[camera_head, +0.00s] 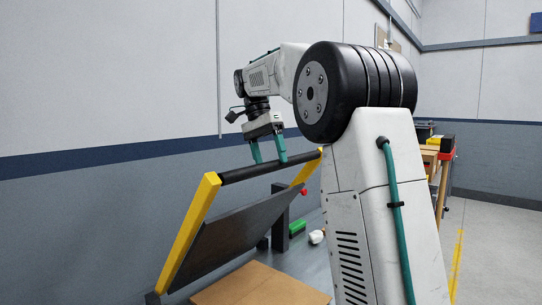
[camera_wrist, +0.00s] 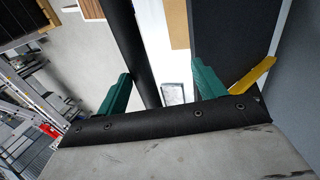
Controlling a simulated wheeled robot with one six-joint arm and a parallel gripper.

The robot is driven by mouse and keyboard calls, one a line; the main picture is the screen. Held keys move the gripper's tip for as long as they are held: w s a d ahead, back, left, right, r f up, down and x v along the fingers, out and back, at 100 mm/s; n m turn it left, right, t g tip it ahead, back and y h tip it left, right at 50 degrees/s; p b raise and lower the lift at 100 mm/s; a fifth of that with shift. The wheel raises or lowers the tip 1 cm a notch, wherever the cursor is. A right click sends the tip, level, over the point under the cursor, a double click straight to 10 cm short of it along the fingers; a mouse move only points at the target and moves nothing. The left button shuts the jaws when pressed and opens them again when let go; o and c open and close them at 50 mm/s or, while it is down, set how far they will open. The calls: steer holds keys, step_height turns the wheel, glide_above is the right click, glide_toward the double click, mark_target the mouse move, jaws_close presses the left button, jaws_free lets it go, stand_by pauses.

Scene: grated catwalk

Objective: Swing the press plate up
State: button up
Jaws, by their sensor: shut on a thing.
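The press plate (camera_head: 232,225) is a dark slab hung between two yellow side arms (camera_head: 190,235). It stands tilted above the bench, its upper end raised. A black round handle bar (camera_head: 238,173) joins the tops of the yellow arms. In the wrist view the bar (camera_wrist: 130,45) runs between the two teal fingers (camera_wrist: 162,70). The dark plate (camera_wrist: 235,35) and one yellow arm (camera_wrist: 255,76) show to the right there.
A brown board (camera_head: 258,285) lies below the plate on a grey bench. A dark post (camera_head: 280,215), a red knob (camera_head: 304,192), a green item (camera_head: 297,228) and a white item (camera_head: 316,237) are behind the plate. A wall (camera_head: 110,180) stands close behind the press. Clear floor lies far right.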

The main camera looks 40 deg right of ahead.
steer(key=shift+w+f, duration=0.15)
steer(key=shift+w, duration=0.05)
steer(key=shift+c, duration=0.2)
